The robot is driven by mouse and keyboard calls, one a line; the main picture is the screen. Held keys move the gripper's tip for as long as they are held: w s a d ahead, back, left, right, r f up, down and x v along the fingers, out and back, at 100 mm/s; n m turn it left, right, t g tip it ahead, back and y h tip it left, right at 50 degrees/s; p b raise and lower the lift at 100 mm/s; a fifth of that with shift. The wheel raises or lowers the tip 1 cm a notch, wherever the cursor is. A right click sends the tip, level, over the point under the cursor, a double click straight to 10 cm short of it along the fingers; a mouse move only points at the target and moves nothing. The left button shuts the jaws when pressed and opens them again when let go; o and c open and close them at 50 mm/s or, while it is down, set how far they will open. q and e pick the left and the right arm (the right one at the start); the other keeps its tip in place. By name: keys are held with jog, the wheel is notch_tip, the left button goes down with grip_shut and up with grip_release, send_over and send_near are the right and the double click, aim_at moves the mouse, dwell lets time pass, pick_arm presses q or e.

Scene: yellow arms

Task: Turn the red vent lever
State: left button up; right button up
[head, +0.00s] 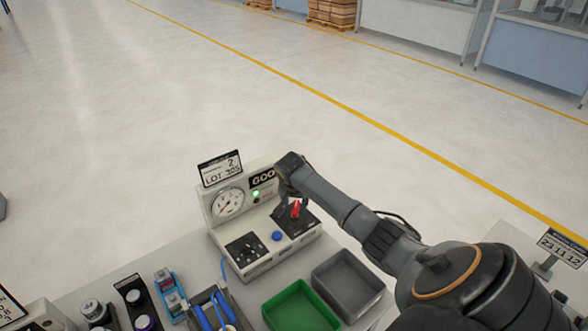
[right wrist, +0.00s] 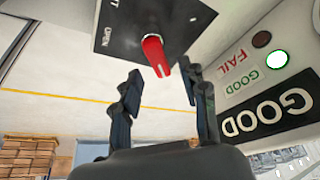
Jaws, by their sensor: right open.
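The red vent lever (head: 295,208) is on the dark plate at the right of a light-coloured test console (head: 262,263). In the right wrist view the lever (right wrist: 157,56) stands out from a black plate (right wrist: 150,22) marked OPEN. My right gripper (head: 292,196) is at the console, close to the lever. In the right wrist view its two fingers (right wrist: 160,82) are apart, one on each side of the lever's line, with the lever's tip between or just beyond the fingertips. I cannot tell whether they touch it. My left gripper is not in view.
The console has a gauge (head: 228,203), a lit green lamp (head: 256,194), a blue button (head: 277,236) and a switch panel (head: 246,248). A green bin (head: 300,308) and a grey bin (head: 348,284) stand in front. Bottles and blue parts are at the left.

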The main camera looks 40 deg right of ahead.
jog(key=v, duration=0.9)
jog(key=shift+r, duration=0.35)
jog(key=shift+s+a+f, duration=0.1)
jog(key=shift+s+a, duration=0.05)
